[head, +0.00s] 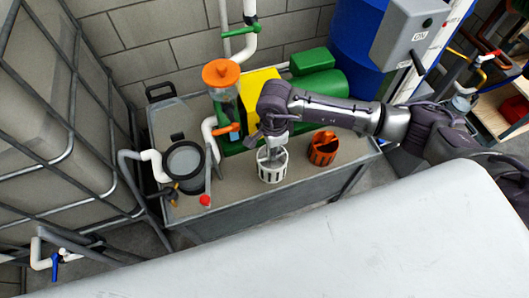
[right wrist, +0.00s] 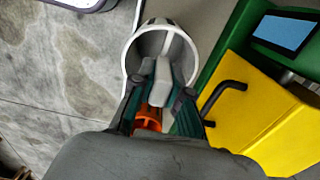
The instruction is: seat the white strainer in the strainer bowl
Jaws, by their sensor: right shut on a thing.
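The white strainer (head: 272,174) is a slotted white basket near the middle of the grey bench in the head view. My right gripper (head: 273,147) reaches down to it from above and is shut on its light grey upright handle. In the right wrist view the white strainer (right wrist: 187,48) shows its round rim, with the handle between my fingers (right wrist: 158,95). The strainer seems upright; whether it touches the bench I cannot tell. The strainer bowl (head: 185,161), round and dark-rimmed, stands to the left among pipes. My left gripper is not in view.
An orange strainer (head: 323,149) stands right of the white one. A clear vessel with an orange lid (head: 221,73), a white pipe (head: 210,136) and a red knob (head: 205,200) are near the bowl. A green pump (head: 320,90) and yellow panel (head: 258,82) stand behind.

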